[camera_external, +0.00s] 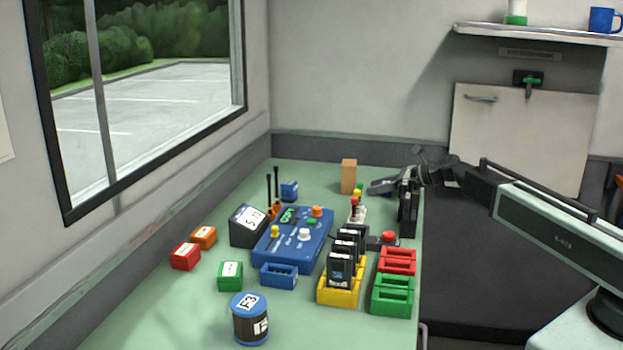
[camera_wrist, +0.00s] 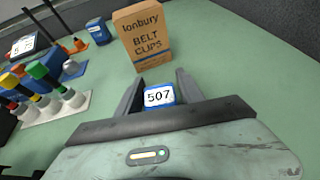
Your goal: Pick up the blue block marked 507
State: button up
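The blue block marked 507 (camera_wrist: 160,95) is in the wrist view, with its white label facing up. It lies between the two dark fingers of my gripper (camera_wrist: 161,76), near their base side. The fingers are apart, with what look like narrow gaps beside the block; I cannot tell whether either touches it. In the external view my gripper (camera_external: 382,187) is low over the back right of the green table, and I cannot make out the block there.
A tan belt clips box (camera_wrist: 141,36) stands just beyond the fingertips. A white rack with coloured-top pegs (camera_wrist: 58,106) is at the left. Another blue block (camera_external: 289,191) is farther back. The blue control box (camera_external: 292,236) and yellow tray (camera_external: 341,297) stand nearer the front.

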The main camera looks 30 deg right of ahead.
grip_shut()
